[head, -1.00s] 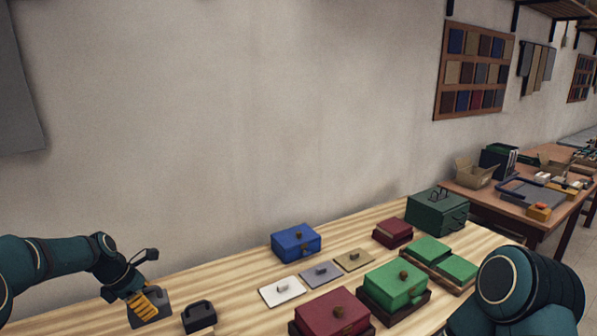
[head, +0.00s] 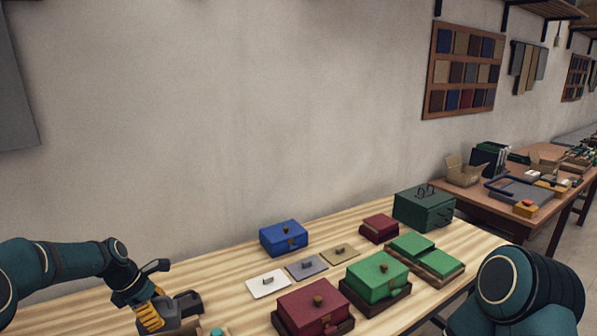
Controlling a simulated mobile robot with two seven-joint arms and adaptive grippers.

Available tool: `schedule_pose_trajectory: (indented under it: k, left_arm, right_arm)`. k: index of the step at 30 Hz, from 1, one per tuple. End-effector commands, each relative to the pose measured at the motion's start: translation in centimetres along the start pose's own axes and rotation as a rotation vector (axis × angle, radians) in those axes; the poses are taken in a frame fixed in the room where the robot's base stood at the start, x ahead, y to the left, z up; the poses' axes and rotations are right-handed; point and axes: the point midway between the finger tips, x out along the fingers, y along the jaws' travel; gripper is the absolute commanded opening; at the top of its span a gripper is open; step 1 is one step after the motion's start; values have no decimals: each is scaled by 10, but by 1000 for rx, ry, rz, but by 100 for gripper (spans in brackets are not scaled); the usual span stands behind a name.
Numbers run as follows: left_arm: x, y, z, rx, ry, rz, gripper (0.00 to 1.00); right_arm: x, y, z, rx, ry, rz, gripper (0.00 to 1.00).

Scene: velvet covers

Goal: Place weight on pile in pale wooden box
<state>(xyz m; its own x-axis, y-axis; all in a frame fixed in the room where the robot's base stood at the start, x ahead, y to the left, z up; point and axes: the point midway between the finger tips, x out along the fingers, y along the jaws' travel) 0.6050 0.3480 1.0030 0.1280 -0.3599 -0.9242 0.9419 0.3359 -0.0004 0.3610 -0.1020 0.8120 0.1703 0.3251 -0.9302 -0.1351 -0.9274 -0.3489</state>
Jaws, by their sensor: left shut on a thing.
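My left gripper (head: 150,316), dark with yellow-orange finger parts, is at the lower left of the head view. It is shut on a dark grey weight (head: 184,304), a block whose shape is partly hidden by the fingers. I cannot tell how far the weight is above the wooden table. A small pale wooden edge and a teal spot show at the bottom edge of the picture beside it. I cannot tell whether this edge is the pale wooden box, and no pile shows clearly there. My right gripper is out of view.
A blue box (head: 284,238), a dark red box (head: 314,306), a green box (head: 376,276) and small plates (head: 268,284) stand on the striped wooden table (head: 228,262). A dark green case (head: 424,207) is farther right. My right arm covers the lower right.

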Motion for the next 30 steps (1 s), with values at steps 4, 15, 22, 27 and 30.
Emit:
schedule_pose_trajectory:
  k: [4, 15, 22, 27, 30]
  left_arm:
    - [16, -20, 16, 179, -3, -72, 19]
    - [73, -112, 57, 937, -3, -389, 19]
    - [92, -159, 67, 1348, -1, -559, 19]
    - [98, -182, 70, 1555, -1, -642, 19]
    - [101, -193, 71, 1654, -1, -683, 19]
  right_arm:
    - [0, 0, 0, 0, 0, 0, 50]
    - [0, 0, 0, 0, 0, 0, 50]
    - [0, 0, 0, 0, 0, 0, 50]
    - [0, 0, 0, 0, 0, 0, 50]
    - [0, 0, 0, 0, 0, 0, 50]
